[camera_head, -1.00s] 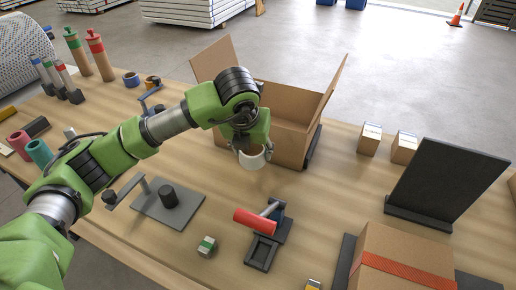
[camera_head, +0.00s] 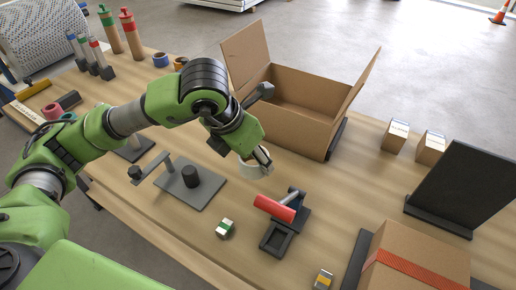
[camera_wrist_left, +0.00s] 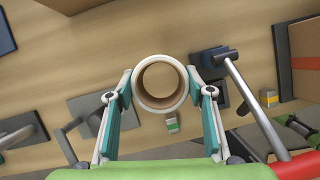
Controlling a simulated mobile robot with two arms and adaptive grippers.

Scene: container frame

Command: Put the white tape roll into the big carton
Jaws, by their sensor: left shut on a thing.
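The white tape roll (camera_head: 252,172) is a short ring with a brown inner wall. My left gripper (camera_head: 257,160) is shut on it, in front of the big carton's near left corner. In the left wrist view the roll (camera_wrist_left: 160,57) sits between the two fingers of the left gripper (camera_wrist_left: 164,88), its opening facing the camera. It appears above the table; the exact height is hard to tell. The big carton (camera_head: 290,127) stands open on the table, flaps raised, and its visible inside looks empty.
A grey plate with a post (camera_head: 188,187) lies left. A small green-white box (camera_head: 225,228) is in front. A closed carton (camera_head: 415,255) and black panel (camera_head: 460,185) stand right.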

